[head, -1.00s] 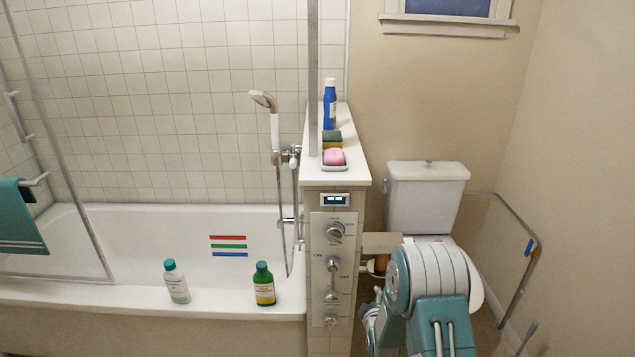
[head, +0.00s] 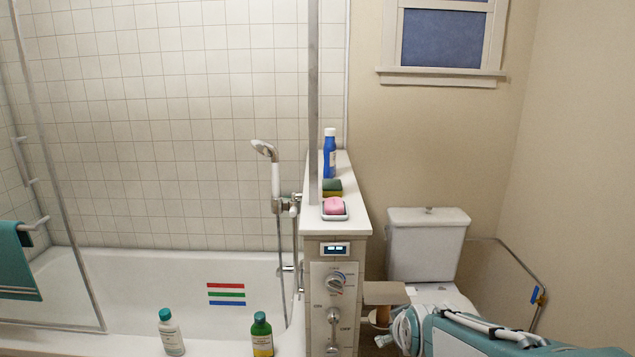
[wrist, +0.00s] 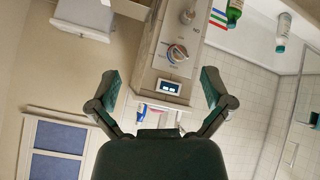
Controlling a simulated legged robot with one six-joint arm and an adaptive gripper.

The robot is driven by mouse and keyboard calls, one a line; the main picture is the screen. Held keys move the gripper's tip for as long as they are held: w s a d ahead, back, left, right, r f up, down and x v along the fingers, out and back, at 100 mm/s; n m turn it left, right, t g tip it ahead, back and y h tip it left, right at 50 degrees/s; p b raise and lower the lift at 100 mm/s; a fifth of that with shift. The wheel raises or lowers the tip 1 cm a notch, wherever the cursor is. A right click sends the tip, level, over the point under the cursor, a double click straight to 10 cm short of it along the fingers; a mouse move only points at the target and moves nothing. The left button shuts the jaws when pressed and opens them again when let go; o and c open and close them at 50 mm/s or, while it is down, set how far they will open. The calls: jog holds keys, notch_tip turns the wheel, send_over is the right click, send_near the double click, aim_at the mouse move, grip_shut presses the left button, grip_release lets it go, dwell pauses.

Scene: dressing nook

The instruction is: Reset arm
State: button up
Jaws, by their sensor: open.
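My gripper (wrist: 161,77) is open in the wrist view, with its two dark green fingers spread apart and nothing between them. The wrist view is turned roughly upside down. Beyond the fingers stands the end of the half-wall with its control panel (wrist: 172,48) and small lit display (wrist: 169,87). No finger appears to touch it. In the head view my teal and white arm (head: 490,335) lies at the lower right, in front of the toilet. The fingers are not clear in that view.
A half-wall ledge (head: 350,222) holds a blue bottle (head: 329,155), a sponge (head: 332,187) and pink soap (head: 334,206). Two bottles (head: 171,332) (head: 262,335) stand on the tub rim. The toilet (head: 427,245) and a metal rail (head: 535,298) are near my arm.

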jog(key=s+r+m+g, duration=0.1)
jog(key=s+r+m, duration=0.1)
jog(key=s, duration=0.9)
jog(key=s+r+m+g, duration=0.2)
jog(key=s, duration=0.8)
jog(key=shift+s+r+m, duration=0.15)
jog(key=shift+s+m, duration=0.15)
jog(key=shift+s, duration=0.05)
